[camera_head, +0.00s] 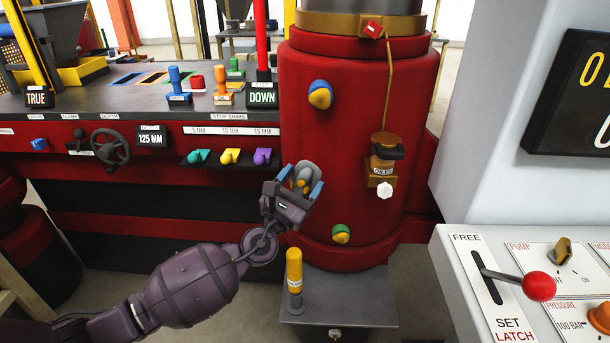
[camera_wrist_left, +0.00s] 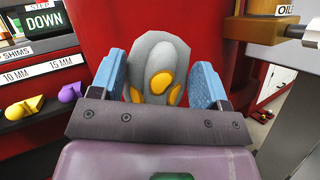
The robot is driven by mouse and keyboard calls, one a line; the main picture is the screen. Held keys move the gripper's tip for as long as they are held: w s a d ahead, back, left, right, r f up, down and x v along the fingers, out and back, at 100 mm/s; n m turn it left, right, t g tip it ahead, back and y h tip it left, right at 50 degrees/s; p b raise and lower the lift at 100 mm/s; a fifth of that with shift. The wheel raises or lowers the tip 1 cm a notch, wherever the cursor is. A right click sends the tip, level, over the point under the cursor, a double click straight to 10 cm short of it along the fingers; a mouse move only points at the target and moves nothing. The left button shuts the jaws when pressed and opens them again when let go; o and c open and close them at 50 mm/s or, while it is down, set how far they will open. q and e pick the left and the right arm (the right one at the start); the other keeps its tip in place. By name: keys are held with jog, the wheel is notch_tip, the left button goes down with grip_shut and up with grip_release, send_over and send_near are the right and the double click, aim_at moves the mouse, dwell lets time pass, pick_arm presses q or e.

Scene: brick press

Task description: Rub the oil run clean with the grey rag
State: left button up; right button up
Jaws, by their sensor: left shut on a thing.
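My left gripper (camera_head: 304,187) is in front of the red press cylinder (camera_head: 400,90). Its blue fingers are shut on a bunched grey rag (camera_wrist_left: 158,55) with yellow-orange patches. The rag also shows between the fingertips in the head view (camera_head: 305,171). In the left wrist view the rag lies against or just before the red surface; I cannot tell whether it touches. I cannot make out an oil run; the rag and gripper hide part of the cylinder. A brass oiler (camera_head: 384,155) is on the cylinder to the right. My right gripper is not in view.
A blue-and-yellow piece (camera_head: 320,95) and a green-and-yellow piece (camera_head: 341,234) are on the cylinder. A yellow bottle (camera_head: 294,270) stands on a grey step (camera_head: 340,300) below. A control panel with a red-knobbed lever (camera_head: 538,286) is at right. Shim knobs (camera_head: 230,156) are at left.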

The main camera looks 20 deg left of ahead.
pick_arm(q)
jog(key=shift+s, duration=0.85)
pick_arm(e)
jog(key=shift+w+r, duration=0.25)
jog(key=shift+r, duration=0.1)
pick_arm(q)
jog(key=shift+s, duration=0.15)
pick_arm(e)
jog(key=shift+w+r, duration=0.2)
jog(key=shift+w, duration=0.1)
pick_arm(q)
jog(key=shift+s+a+p, duration=0.15)
jog(key=shift+s+p, duration=0.15)
jog(key=shift+s, duration=0.25)
jog(key=shift+s+a+r, duration=0.1)
jog(key=shift+s, duration=0.7)
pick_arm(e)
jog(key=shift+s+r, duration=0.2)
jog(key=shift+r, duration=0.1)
